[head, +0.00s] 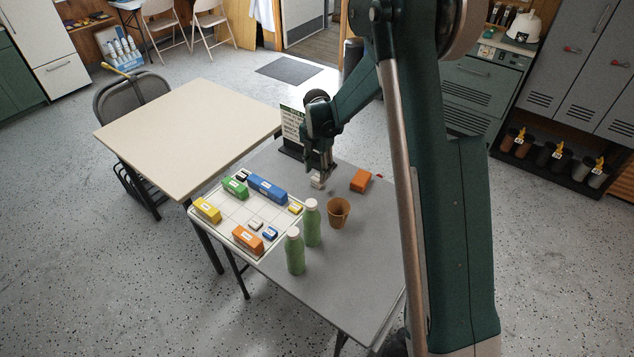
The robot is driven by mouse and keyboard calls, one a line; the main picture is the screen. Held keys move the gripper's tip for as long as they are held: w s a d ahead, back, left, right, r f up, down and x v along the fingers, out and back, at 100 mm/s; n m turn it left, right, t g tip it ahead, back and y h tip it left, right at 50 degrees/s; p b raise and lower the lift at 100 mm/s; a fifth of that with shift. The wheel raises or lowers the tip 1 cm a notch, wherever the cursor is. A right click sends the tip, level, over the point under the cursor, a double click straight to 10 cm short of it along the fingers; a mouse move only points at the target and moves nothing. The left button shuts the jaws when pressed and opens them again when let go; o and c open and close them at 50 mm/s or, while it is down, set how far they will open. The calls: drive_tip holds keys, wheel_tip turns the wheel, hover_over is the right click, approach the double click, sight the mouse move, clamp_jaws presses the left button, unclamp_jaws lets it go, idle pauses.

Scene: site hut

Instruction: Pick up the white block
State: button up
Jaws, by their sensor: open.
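A small white block (317,184) sits on the grey table (350,262) near its far side. My gripper (319,174) points down directly over it, with the fingertips at or just above the block. The jaws are open; the fingers partly hide the block, and I cannot tell whether they touch it. Another small whitish block (255,224) lies on the white gridded tray (222,222) at the left of the table.
The tray also holds blue, green, yellow, orange and dark blocks. An orange block (361,180) lies right of my gripper. A brown cup (339,212) and two green bottles (295,254) (312,225) stand nearer. A sign (291,130) stands behind. The table's front is clear.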

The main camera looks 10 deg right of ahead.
sight(317, 177)
drive_tip(key=shift+f+b, duration=0.55)
drive_tip(key=shift+f, duration=1.85)
drive_tip(key=shift+c, duration=0.3)
drive_tip(key=c, duration=0.9)
